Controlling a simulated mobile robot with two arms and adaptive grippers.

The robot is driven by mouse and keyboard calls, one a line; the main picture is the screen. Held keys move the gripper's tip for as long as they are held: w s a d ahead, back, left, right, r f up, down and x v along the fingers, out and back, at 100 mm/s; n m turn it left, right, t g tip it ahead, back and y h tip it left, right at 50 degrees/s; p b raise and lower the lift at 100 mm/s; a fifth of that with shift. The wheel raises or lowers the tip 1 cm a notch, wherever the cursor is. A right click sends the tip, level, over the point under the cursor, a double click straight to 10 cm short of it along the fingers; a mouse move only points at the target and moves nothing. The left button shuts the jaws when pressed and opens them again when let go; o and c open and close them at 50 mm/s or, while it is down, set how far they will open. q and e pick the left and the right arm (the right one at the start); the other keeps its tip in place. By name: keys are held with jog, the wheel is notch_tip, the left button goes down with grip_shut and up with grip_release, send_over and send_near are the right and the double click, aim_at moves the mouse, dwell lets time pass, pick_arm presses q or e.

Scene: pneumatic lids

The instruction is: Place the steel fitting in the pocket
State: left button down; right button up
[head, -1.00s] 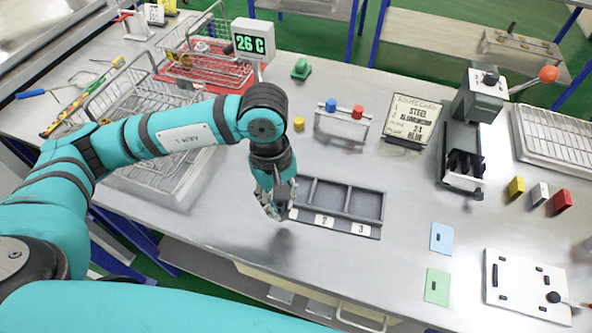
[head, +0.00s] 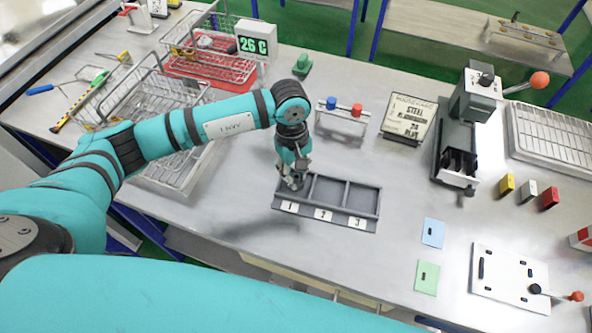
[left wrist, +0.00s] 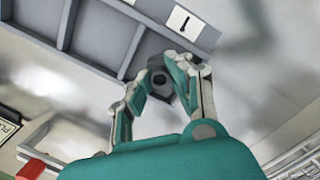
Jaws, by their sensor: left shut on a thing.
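My left gripper (head: 292,184) is over the left end of a grey three-pocket tray (head: 346,196), at the pocket marked 1 (head: 289,207). In the left wrist view its fingers (left wrist: 156,86) are shut on the steel fitting (left wrist: 159,80), a small dark grey block with a round hole. There the fitting overlaps the end of the tray (left wrist: 92,63) near label 1. I cannot tell whether it touches the tray or is held above it. In the head view my fingers mostly hide the fitting. Pockets 2 and 3 look empty. My right gripper is not in view.
Behind the tray stand a rack with blue and red knobs (head: 344,115) and a card sign (head: 409,119). A lever press (head: 462,135) is further right. Wire baskets (head: 150,100) stand left, under my arm. Blue and green cards (head: 427,277) lie at the front right.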

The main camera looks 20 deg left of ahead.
pick_arm(q)
jog(key=shift+f, duration=0.2)
jog(key=c, duration=1.3)
grip_release()
jog(key=shift+r, duration=0.1)
jog(key=shift+o, duration=0.5)
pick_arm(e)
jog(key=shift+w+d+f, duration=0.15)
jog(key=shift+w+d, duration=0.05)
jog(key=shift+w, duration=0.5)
pick_arm(q)
jog(key=shift+r, duration=0.1)
notch_tip(320, 180, up, 12)
jog(key=w+a+b, duration=0.1)
jog(key=b, duration=0.3)
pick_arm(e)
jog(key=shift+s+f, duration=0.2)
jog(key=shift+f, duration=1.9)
